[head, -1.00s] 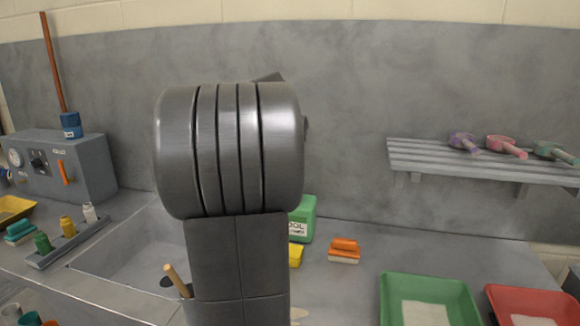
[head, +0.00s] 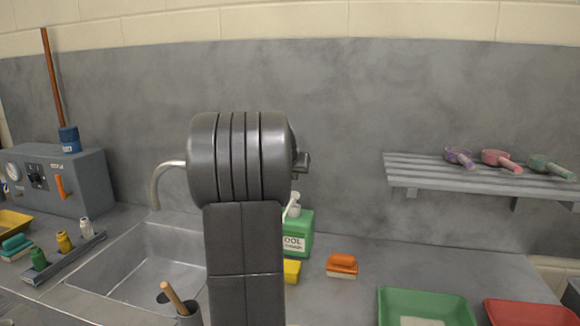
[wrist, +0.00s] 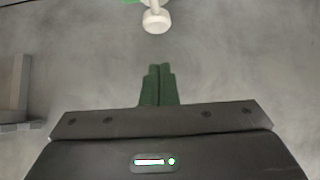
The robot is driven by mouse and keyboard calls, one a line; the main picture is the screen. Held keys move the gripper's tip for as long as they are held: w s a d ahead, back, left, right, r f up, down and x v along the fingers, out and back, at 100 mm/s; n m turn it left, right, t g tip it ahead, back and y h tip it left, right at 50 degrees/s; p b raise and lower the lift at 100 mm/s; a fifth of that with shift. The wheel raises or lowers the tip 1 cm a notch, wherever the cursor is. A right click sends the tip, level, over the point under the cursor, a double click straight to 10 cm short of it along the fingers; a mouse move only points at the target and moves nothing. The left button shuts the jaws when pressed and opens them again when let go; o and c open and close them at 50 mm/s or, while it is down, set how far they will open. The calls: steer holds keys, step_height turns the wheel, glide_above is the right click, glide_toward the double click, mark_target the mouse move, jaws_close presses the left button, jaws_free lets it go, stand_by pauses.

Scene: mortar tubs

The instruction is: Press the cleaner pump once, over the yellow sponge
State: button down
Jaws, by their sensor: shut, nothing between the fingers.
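The green cleaner bottle (head: 299,243) stands on the counter behind my arm in the head view, with its white pump head (head: 293,208) partly showing. The pump's white nozzle (wrist: 156,20) is at the top of the wrist view, with a sliver of green bottle beside it. The yellow sponge (head: 291,270) lies in front of the bottle, partly hidden by my arm. My gripper (wrist: 159,68) is shut and empty, its green fingertips together, apart from the nozzle in the wrist picture. In the head view my arm hides the fingers.
A sink (head: 140,262) with a tap (head: 160,180) lies left of my arm. Green (head: 425,296) and red (head: 530,308) trays are at front right. A slatted shelf (head: 470,173) with scoops hangs on the wall.

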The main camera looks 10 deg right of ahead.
mark_target(294, 195)
step_height(294, 195, down, 4)
steer(key=shift+f, duration=0.1)
stand_by(0.4)
steer(key=shift+s+f+b, duration=0.1)
steer(key=shift+f+b, duration=0.8)
steer(key=shift+b, duration=0.3)
steer(key=shift+f, duration=0.1)
step_height(294, 195, up, 4)
steer(key=p, duration=0.3)
steer(key=shift+r, duration=0.25)
steer(key=v, duration=1)
steer(key=shift+b, duration=0.45)
